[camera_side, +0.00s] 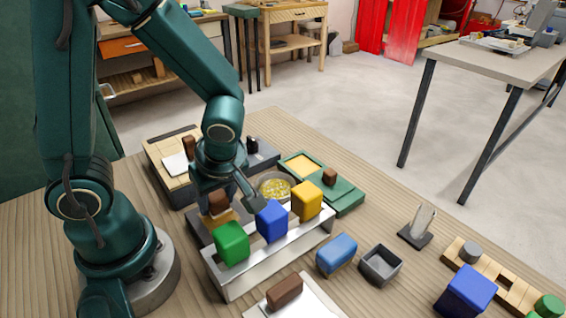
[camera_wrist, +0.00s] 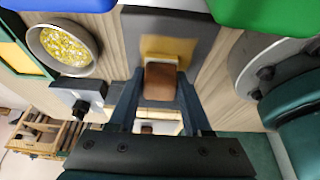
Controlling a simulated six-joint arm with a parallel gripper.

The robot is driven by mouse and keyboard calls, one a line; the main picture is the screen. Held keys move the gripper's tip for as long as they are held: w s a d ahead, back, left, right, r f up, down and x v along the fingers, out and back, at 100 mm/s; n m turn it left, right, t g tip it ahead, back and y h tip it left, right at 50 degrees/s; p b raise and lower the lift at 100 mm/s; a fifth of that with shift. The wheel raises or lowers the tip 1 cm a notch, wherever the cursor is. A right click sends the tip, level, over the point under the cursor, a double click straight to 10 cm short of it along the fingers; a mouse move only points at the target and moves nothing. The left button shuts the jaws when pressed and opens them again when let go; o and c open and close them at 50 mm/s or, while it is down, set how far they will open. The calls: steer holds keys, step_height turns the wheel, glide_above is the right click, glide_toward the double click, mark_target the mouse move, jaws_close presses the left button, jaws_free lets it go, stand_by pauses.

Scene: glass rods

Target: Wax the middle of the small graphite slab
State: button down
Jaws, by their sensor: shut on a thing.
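The graphite slab (camera_side: 201,224) is dark grey and lies flat behind the pale rack. In the wrist view the slab (camera_wrist: 200,22) carries a yellowish patch (camera_wrist: 168,46) on its top. My gripper (camera_side: 230,193) is low over the slab, pointing down. In the wrist view my gripper (camera_wrist: 160,84) is shut on a brown block (camera_wrist: 160,80). The brown block shows in the side view (camera_side: 218,202) just over or on the patch; I cannot tell whether it touches. The rack partly hides the slab in the side view.
The rack (camera_side: 270,265) with green (camera_side: 232,242), blue (camera_side: 271,222) and yellow (camera_side: 306,201) blocks stands close in front. A bowl of yellow bits (camera_side: 274,187) and a green board (camera_side: 345,196) lie right. A wooden board (camera_side: 171,184) is behind. A blue block (camera_side: 337,254) and grey cup (camera_side: 380,265) sit nearer.

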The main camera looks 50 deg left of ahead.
steer(key=shift+d, duration=2.2)
steer(key=shift+a, duration=3.5)
steer(key=shift+a+r, duration=0.15)
steer(key=shift+r, duration=0.05)
step_height(320, 180, up, 8)
steer(key=shift+f, duration=0.2)
